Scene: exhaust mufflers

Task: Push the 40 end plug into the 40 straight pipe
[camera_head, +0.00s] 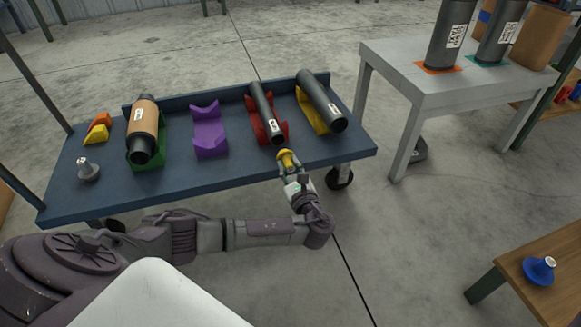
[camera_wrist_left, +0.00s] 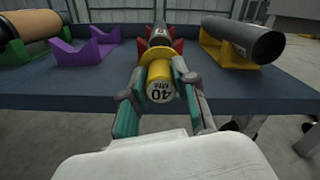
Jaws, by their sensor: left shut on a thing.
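The yellow 40 end plug (camera_wrist_left: 160,80), marked "40 MM" on its face, is held between the fingers of my left gripper (camera_wrist_left: 158,102). In the head view the plug (camera_head: 287,160) is at the front edge of the blue cart, near the open end of a thin dark pipe. That pipe (camera_head: 264,108), which looks like the 40 straight pipe, lies in a red cradle (camera_head: 256,127). In the left wrist view the plug lines up with the pipe (camera_wrist_left: 159,36). Whether they touch is hidden by the plug's flange. My right gripper is not in view.
The blue cart (camera_head: 185,176) also bears a thicker dark pipe (camera_head: 321,100) in a yellow cradle, an empty purple cradle (camera_head: 209,130), a brown-wrapped muffler (camera_head: 143,125) in a green cradle and a grey plug (camera_head: 88,170). A grey table (camera_head: 400,62) stands right.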

